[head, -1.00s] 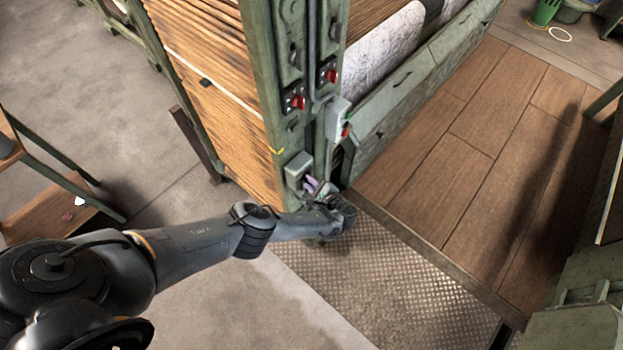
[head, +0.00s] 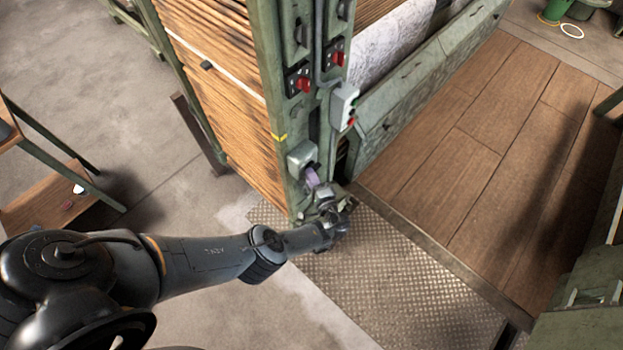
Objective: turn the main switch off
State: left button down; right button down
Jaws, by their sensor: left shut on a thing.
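A grey switch box (head: 302,155) is fixed low on the green post. A purple handle (head: 312,177) shows at its lower side. My left gripper (head: 318,190) reaches up to this handle from below and is shut on it; the fingertips are small and partly hidden. Higher on the post are two red rotary switches, one on the left (head: 303,85) and one on the right (head: 331,58). No label shows which switch is the main one. My right gripper is out of view.
Stacked wooden slats (head: 215,95) fill the frame to the left. Metal plate floor (head: 400,280) and wooden boards (head: 480,160) lie clear at right.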

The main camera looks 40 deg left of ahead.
pick_arm(q)
jog(key=shift+s+f+n+b, duration=0.1)
jog(key=shift+f+n+b, duration=0.3)
jog(key=shift+f, duration=0.05)
dwell(0.3)
jog(key=c, duration=1.1)
grip_release()
jog(key=shift+r, duration=0.2)
jog(key=shift+c, duration=0.2)
jog(key=v, duration=1)
jog(key=shift+d+f, duration=0.2)
jog(key=shift+d, duration=0.15)
jog(key=shift+s, duration=0.15)
